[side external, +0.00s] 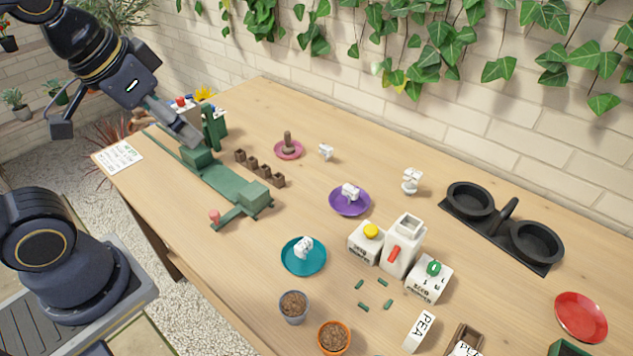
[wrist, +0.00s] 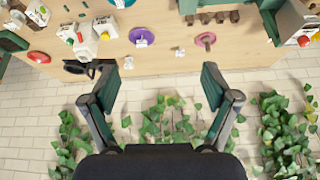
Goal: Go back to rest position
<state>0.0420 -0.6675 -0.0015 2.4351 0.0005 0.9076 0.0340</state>
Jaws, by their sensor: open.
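My gripper (side external: 180,128) is at the far left end of the table in the side external view, raised above or beside a green machine-like stand (side external: 222,183); how high it hangs is hard to tell. In the wrist view my gripper (wrist: 167,82) has its two fingers wide apart with nothing between them. The wrist view looks past the fingers to the brick wall and ivy, with the wooden table (wrist: 165,58) upside down at the top.
A teal plate (side external: 304,268) and a purple plate (side external: 349,212) carry white pieces. White boxes (side external: 402,245) stand mid-table. Two gravel-filled pots (side external: 293,308) are near the front edge. A black double holder (side external: 500,225) and red plate (side external: 581,329) lie right.

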